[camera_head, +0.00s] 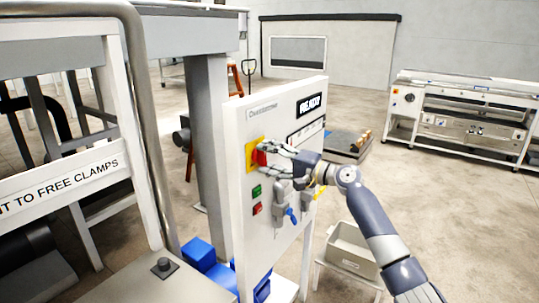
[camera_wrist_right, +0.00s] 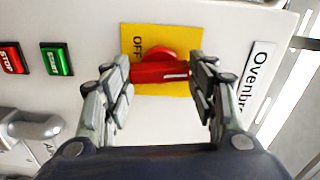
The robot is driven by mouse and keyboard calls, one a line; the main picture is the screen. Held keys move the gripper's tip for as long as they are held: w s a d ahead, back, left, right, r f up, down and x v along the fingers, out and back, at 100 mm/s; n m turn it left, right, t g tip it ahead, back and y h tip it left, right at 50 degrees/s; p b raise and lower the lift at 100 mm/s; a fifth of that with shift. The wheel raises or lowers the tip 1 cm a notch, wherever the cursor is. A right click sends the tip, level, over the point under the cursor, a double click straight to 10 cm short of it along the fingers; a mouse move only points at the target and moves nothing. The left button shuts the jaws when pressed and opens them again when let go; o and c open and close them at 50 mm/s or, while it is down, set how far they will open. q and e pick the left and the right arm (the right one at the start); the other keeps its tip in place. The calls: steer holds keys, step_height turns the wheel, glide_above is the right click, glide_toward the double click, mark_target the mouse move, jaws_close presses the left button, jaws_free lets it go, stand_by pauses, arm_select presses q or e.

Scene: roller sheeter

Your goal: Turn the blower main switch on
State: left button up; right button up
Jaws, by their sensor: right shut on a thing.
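The blower main switch is a red rotary handle (camera_wrist_right: 160,72) on a yellow plate (camera_wrist_right: 190,32) with "OFF" printed on it. In the head view the red switch (camera_head: 259,158) and yellow plate (camera_head: 250,151) sit on the upper left of the white control panel (camera_head: 283,238). My right gripper (camera_wrist_right: 158,78) has its fingers on both ends of the red handle and is shut on it. In the head view the right gripper (camera_head: 270,153) reaches the switch from the right and partly covers it. My left gripper is not in view.
Below the switch are a green START button (camera_head: 257,190) and a red STOP button (camera_head: 257,209). A metal lever with a blue tip (camera_head: 292,215) is beside them. A grey bin (camera_head: 352,250) stands on a low stand right of the panel. Open floor lies farther right.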

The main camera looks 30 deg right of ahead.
steer(key=shift+m, duration=0.7)
steer(key=shift+p, duration=0.35)
steer(key=o, duration=1.1)
steer(key=shift+c, duration=0.2)
steer(key=v, duration=1.2)
steer(key=shift+d+f, duration=0.1)
